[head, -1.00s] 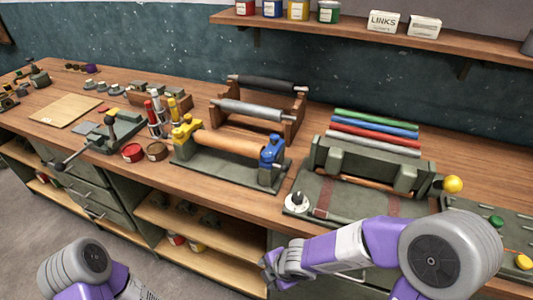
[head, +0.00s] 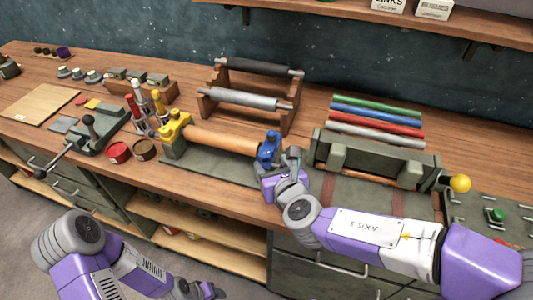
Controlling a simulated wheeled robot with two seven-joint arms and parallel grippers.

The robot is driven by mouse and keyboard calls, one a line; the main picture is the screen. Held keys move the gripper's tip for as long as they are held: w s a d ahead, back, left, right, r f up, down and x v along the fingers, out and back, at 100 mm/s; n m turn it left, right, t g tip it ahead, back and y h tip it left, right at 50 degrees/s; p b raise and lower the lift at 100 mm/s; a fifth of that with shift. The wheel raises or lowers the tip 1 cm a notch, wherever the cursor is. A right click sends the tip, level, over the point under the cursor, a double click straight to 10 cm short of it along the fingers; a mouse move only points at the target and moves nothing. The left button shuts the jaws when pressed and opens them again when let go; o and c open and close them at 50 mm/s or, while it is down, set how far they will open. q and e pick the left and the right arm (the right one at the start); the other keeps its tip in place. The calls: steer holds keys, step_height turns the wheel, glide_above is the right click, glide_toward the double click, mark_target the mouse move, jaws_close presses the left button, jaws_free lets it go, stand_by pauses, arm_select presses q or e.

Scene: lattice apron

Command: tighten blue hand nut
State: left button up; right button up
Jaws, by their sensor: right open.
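The blue hand nut (head: 268,147) sits at the right end of a wooden roller (head: 220,139) in a green stand (head: 205,164). A yellow nut (head: 176,128) is at the roller's left end. My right gripper (head: 284,168) is open, just in front and to the right of the blue nut, partly covering its lower right side. I cannot tell whether it touches the nut. My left gripper (head: 208,290) shows at the bottom edge, below the bench front, and its fingers are too unclear to tell their state.
A roller rack (head: 208,105) stands behind. Coloured rods (head: 375,124) and a green press with a yellow knob (head: 460,183) are to the right. Red and brown tins (head: 118,152) and upright tools (head: 141,96) stand to the left. A shelf (head: 350,25) runs above.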

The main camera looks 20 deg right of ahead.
mark_target(265, 156)
steer(key=b+x, duration=0.1)
steer(key=x, duration=0.3)
steer(key=shift+f+b, duration=0.15)
steer(key=shift+b, duration=0.15)
steer(key=shift+w+f, duration=0.1)
steer(key=shift+w, duration=0.3)
steer(key=c, duration=1)
steer(key=shift+c, duration=0.2)
steer(key=shift+a, duration=0.1)
